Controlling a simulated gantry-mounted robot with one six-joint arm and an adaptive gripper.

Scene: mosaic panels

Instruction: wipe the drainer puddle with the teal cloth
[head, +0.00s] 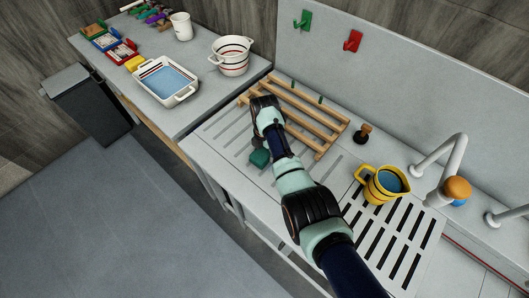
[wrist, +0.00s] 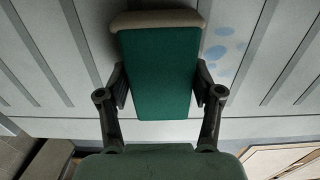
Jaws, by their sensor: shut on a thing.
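The teal cloth (wrist: 155,75) is between the fingers of my gripper (wrist: 159,88) in the wrist view, looking like a flat block with a beige strip along its far end. The fingers press on its two sides. The puddle (wrist: 225,43) shows as pale blue spots on the grooved drainer (wrist: 285,85), just right of the cloth's far end. Part of it may be hidden under the cloth. In the head view a teal piece (head: 260,157) shows beside my arm over the drainer; my fingers are hidden there. I cannot tell whether the cloth touches the surface.
A wooden rack (head: 325,122) lies just behind my arm. A yellow jug (head: 373,190) of blue liquid and a small dark stopper (head: 362,133) stand to the right, near the tap (head: 440,160). A white dish (head: 165,82) and a striped pot (head: 232,56) stand on the left counter.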

